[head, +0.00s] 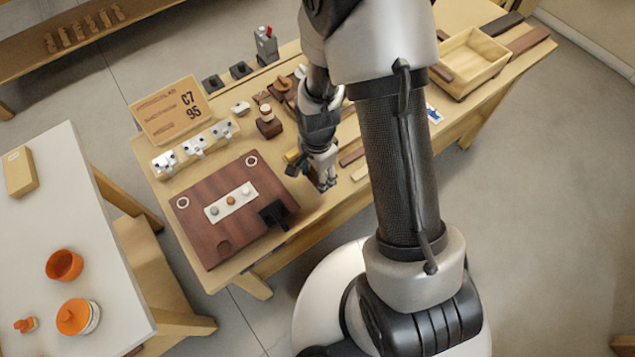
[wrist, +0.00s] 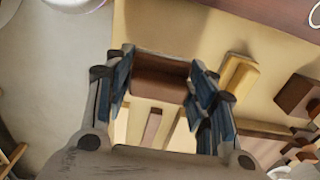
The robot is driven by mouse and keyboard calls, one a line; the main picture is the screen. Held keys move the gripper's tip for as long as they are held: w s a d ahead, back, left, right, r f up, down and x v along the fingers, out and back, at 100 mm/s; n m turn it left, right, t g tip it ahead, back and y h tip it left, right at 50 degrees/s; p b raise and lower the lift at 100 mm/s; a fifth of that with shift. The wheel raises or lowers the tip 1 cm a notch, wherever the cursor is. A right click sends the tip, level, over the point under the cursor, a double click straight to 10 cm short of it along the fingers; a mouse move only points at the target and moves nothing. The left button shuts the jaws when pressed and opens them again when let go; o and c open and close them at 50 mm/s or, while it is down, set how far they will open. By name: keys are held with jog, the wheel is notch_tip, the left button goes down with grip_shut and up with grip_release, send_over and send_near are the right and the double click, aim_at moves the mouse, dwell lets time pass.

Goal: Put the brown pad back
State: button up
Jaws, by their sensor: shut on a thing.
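In the wrist view a brown pad (wrist: 160,76), block-like, sits between the two fingers of my gripper (wrist: 160,88). The gripper is shut on it, with a finger on either side. In the head view my gripper (head: 325,178) hangs over the front part of the bench (head: 325,205), right of the reddish-brown board (head: 205,235). The pad cannot be made out there. The board carries a white strip with several small knobs, a black square piece (head: 273,214) near its right corner and a dark round spot. I cannot tell whether the pad touches the bench.
A yellow block (wrist: 238,75) and a brown block (wrist: 298,95) lie beside the gripper. Thin wooden strips (head: 352,155) lie close by. A sign (head: 170,108) and white rack (head: 195,147) stand behind the board; a wooden tray (head: 470,65) is at the far right.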

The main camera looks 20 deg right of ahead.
jog(key=shift+f+b, duration=0.65)
jog(key=shift+f, duration=1.35)
jog(key=shift+f, duration=0.25)
jog(key=o, duration=1.3)
jog(key=shift+r, duration=0.1)
jog(key=shift+c, duration=0.2)
jog(key=shift+r, duration=0.1)
